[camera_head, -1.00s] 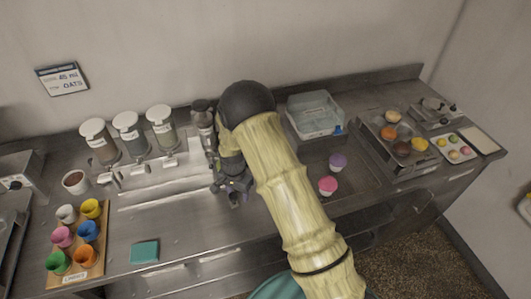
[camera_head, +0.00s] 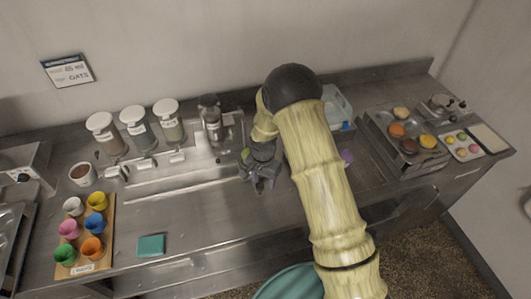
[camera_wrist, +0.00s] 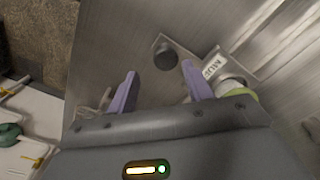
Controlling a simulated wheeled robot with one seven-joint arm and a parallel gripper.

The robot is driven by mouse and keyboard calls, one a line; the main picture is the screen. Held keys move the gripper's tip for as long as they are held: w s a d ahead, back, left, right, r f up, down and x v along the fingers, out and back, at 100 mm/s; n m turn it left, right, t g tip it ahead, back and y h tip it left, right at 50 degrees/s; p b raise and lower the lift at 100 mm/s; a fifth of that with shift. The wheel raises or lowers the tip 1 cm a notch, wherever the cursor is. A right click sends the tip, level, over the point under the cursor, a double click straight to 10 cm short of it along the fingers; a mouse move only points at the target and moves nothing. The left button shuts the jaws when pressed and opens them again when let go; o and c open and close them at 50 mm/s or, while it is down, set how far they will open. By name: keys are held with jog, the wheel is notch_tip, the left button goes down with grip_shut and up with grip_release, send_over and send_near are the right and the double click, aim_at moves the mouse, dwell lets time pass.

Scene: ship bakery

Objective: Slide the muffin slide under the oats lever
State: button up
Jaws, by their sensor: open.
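My gripper (camera_head: 263,186) is open over the counter, just right of the long metal track (camera_head: 185,182). In the wrist view its two purple fingertips (camera_wrist: 162,84) stand apart, and a dark round knob (camera_wrist: 167,56) on a metal plate shows between and beyond them. A label starting "MU" (camera_wrist: 214,66) is on that plate, which looks like the muffin slide; a pale cup with a yellow-green edge (camera_wrist: 243,92) sits by the right finger. In the head view my gripper hides most of this. Several white-lidded dispensers (camera_head: 138,128) with small levers stand behind the track; I cannot read which is oats.
A wall sign reading OATS (camera_head: 68,70) hangs at the left. Trays (camera_head: 405,150) are at the right.

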notch_tip(320, 180, up, 14)
jog(key=b, duration=0.3)
jog(key=shift+b, duration=0.4)
jog(key=s+d+r+n+t, duration=0.1)
jog(key=s+d+n, duration=0.2)
jog(key=s+d, duration=0.4)
jog(key=s+d+r+n+t+b, duration=0.1)
jog(key=s+d+r+n, duration=0.1)
jog(key=s+d, duration=0.6)
jog(key=s, duration=0.3)
jog(key=shift+s+d+r+n+t, duration=0.2)
jog(key=shift+s+n+t, duration=0.1)
jog(key=shift+n, duration=0.1)
jog(key=shift+w, duration=0.1)
jog(key=shift+c, duration=1.4)
jog(key=shift+w, duration=0.1)
jog(key=shift+a, duration=0.1)
